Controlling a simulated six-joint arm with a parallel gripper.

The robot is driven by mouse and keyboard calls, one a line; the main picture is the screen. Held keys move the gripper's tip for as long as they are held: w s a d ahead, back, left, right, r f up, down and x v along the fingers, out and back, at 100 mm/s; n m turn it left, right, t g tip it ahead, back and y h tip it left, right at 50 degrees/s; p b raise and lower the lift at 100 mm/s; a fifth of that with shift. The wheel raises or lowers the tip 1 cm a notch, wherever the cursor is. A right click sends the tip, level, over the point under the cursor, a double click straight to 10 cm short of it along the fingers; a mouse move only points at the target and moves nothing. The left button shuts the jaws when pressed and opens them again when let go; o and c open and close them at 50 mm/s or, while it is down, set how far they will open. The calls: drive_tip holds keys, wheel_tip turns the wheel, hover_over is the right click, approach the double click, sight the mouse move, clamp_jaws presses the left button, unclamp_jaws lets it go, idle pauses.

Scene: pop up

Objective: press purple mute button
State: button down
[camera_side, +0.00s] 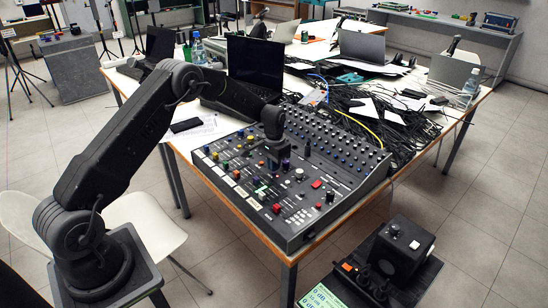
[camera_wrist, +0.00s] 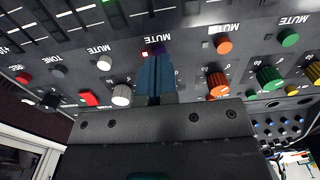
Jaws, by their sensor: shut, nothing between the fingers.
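The mixing console (camera_side: 345,190) lies on the table, and its panel of knobs and buttons fills the upper part of the wrist view. My gripper (camera_wrist: 156,62) is shut and empty, with its blue-grey fingertips close to the panel. A small dark purple button (camera_wrist: 158,48) shows right at the fingertips, partly hidden by them, near a MUTE label. I cannot tell whether the tips touch it. A small red light (camera_wrist: 145,53) is just left of it. In the side view my gripper (camera_side: 272,160) points down over the middle of the console, and the button cannot be made out.
In the wrist view a white knob (camera_wrist: 121,95), a red button (camera_wrist: 88,97) and an orange knob (camera_wrist: 218,86) flank the fingers.

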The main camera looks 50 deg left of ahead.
drive_tip(key=shift+f, duration=0.25)
drive_tip(key=shift+f, duration=0.15)
drive_tip(key=shift+f, duration=0.4)
drive_tip(key=shift+r, duration=0.2)
wheel_tip(320, 180, up, 9)
idle(1.6)
idle(0.7)
